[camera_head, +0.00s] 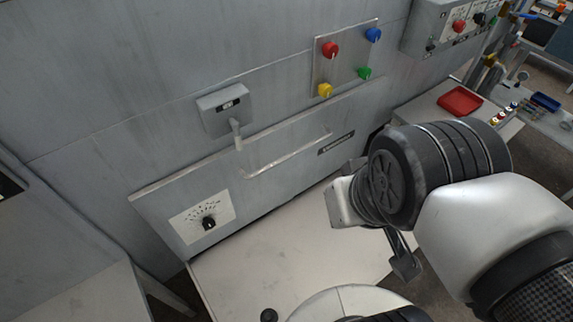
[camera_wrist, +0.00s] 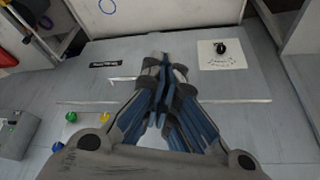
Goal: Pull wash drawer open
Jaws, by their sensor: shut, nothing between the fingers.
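The wash drawer's grey front (camera_head: 270,195) spans the lower cabinet wall, and it also shows in the wrist view (camera_wrist: 215,85). It appears to sit close against the cabinet. A pale bar handle (camera_head: 285,158) runs across its upper part. In the wrist view a short part of the handle (camera_wrist: 121,79) shows left of the fingers, the rest hidden behind them. My gripper (camera_wrist: 161,62) is shut and empty, pointing toward the drawer front. Contact with the handle cannot be seen. In the head view my wrist mostly hides the gripper, right of the handle.
A latch box (camera_head: 223,107) with a downward lever (camera_head: 236,134) stands above the drawer's top edge. A dial plate (camera_head: 203,218) is at the drawer's left. A button panel (camera_head: 346,60) is above right.

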